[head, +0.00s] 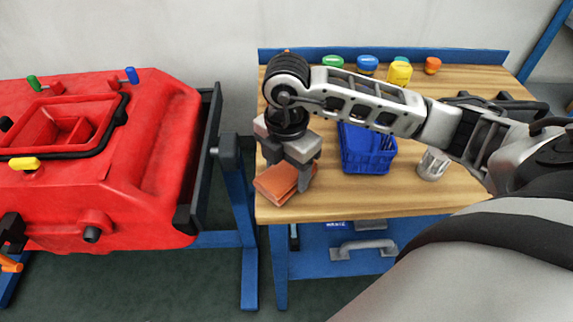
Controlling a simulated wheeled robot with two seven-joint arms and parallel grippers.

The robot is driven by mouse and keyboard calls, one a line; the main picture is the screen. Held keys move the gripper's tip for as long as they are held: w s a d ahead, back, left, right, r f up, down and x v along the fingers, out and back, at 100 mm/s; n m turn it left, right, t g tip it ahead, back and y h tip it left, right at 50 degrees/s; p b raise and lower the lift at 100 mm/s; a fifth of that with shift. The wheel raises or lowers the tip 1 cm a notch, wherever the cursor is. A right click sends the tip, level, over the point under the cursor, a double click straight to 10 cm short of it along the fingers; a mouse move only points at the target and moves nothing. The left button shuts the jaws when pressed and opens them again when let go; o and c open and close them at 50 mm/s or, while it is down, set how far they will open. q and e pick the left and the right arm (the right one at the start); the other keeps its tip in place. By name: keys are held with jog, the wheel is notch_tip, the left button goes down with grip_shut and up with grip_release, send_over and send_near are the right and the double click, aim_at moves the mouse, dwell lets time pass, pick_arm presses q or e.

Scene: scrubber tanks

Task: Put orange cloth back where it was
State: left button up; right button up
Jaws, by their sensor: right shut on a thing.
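The orange cloth (277,185) is a folded square at the front left corner of the wooden workbench top (330,205). My right gripper (303,180) comes down over it from above, with its fingers at the cloth's right side, shut on it. Part of the cloth is hidden by the gripper. I cannot tell whether the cloth rests on the wood or is slightly above it. My left gripper is not in view.
Several coloured-lid containers, including a yellow one (399,73), line the back. A red scrubber tank (110,200) lies on a stand to the left, across a gap.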

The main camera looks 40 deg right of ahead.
aim_at(286, 170)
jog(key=shift+f, duration=0.25)
jog(key=o, duration=1)
jog(key=shift+r, duration=0.1)
jog(key=shift+c, duration=0.2)
jog(key=shift+r, duration=0.15)
notch_tip(286, 170, up, 12)
jog(key=shift+p, duration=0.4)
